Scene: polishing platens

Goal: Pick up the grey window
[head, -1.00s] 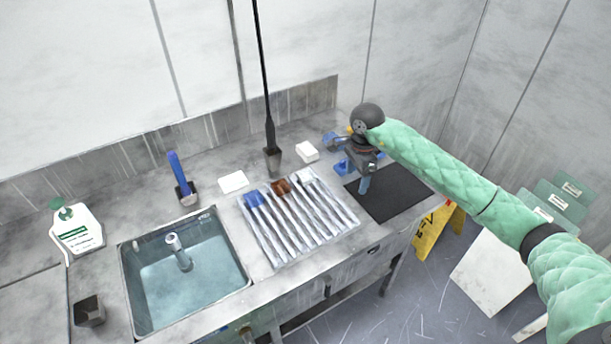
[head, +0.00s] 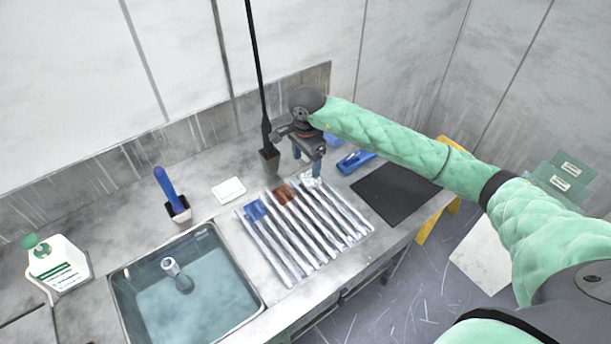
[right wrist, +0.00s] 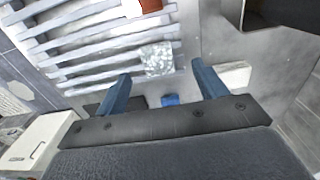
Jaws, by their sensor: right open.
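The grey window (head: 312,181) is a pale, mottled square on the slatted metal rack (head: 290,278), at its far right end beside a brown piece (head: 284,194). In the right wrist view the grey window (right wrist: 158,58) lies flat across the slats near the rack's end. My right gripper (head: 308,170) is open and empty, with blue fingers pointing down above the grey window's end of the rack. In the right wrist view its fingertips (right wrist: 161,72) stand on either side of the window in the picture. It seems to be above it, not touching. My left gripper is out of view.
A blue piece (head: 256,210) lies on the rack's left. A water-filled sink (head: 205,300) is left of the rack. A dark mat (head: 395,195) and a blue tool (head: 355,161) lie to the right. A black holder with a tall rod (head: 269,158) stands behind.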

